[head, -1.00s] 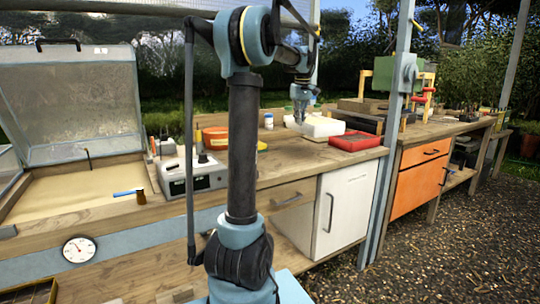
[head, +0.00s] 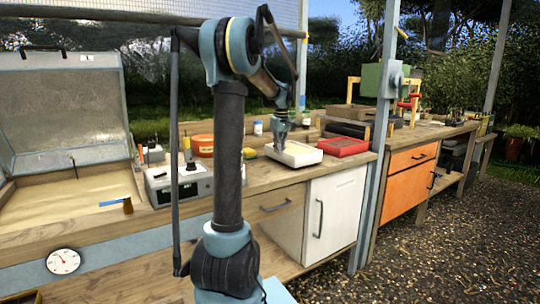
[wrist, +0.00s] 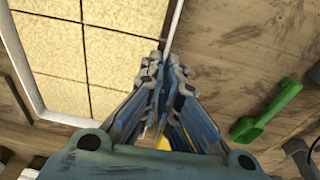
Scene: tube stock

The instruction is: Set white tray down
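The white tray (head: 306,161) is at bench level beside the red tray in the head view, looking level. Whether its whole underside touches the bench is hard to tell. The wrist view shows its white rim (wrist: 24,75) and a floor of pale yellow squares. The fingers hide the pinched part of the wall.
The red tray (head: 343,147) stands close right of the white tray. A green scoop (wrist: 266,112) lies on the wooden bench beside the tray. A blue-grey post (head: 382,120) rises at right.

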